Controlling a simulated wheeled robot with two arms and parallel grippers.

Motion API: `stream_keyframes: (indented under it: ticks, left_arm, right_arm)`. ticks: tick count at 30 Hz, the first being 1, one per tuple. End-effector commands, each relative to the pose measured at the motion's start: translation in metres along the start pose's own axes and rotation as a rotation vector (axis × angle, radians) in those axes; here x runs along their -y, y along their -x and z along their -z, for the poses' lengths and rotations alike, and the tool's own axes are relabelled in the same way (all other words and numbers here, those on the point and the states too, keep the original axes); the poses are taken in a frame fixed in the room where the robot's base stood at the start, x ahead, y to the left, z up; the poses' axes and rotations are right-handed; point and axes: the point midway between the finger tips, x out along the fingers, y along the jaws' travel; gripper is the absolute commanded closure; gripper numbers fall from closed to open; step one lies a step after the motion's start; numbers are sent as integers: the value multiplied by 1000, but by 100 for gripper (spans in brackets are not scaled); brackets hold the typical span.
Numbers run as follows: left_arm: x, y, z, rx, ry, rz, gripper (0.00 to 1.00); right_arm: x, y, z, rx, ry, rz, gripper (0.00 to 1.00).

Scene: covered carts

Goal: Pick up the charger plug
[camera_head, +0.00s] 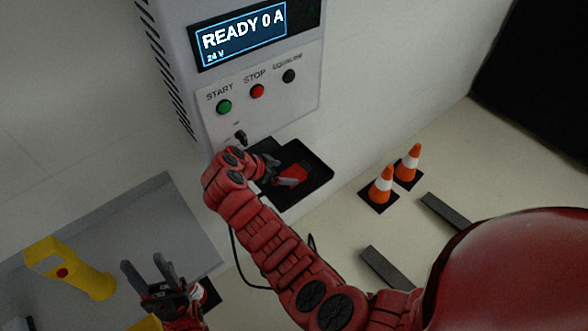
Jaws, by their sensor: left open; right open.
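The charger plug (293,175) looks like a small red block in a black tray (318,172) at the foot of the grey charger cabinet. My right gripper (277,172) is open at the plug's left side, with its fingers over the tray. My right wrist and forearm hide part of the tray, and I cannot tell whether the fingers touch the plug. A thin black cable (236,258) hangs below, partly behind my arm. My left gripper (146,264) is open and empty at the lower left, its fingers pointing up, apart from the plug.
The charger cabinet (222,133) has a screen reading "READY 0 A" (243,35), green, red and black buttons and a small black switch (240,137). A yellow object (85,275) rests on a grey surface (160,215) at left.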

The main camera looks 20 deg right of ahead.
Motion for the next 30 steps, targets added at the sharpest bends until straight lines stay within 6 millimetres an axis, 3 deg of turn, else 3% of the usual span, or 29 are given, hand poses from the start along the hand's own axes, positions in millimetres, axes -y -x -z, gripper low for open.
stream_keyframes:
  ticks: [12, 18, 30]
  left_arm:
    - [2, -32, 5, 0, 0, 0, 50]
    - [2, -33, 6, 0, 0, 0, 50]
    - [2, -34, 6, 0, 0, 0, 50]
  right_arm:
    - [0, -32, 2, 2, 1, -2, 0]
    - [0, -51, 0, 1, 0, -3, 0]
    - [0, -57, -1, 2, 0, 2, 0]
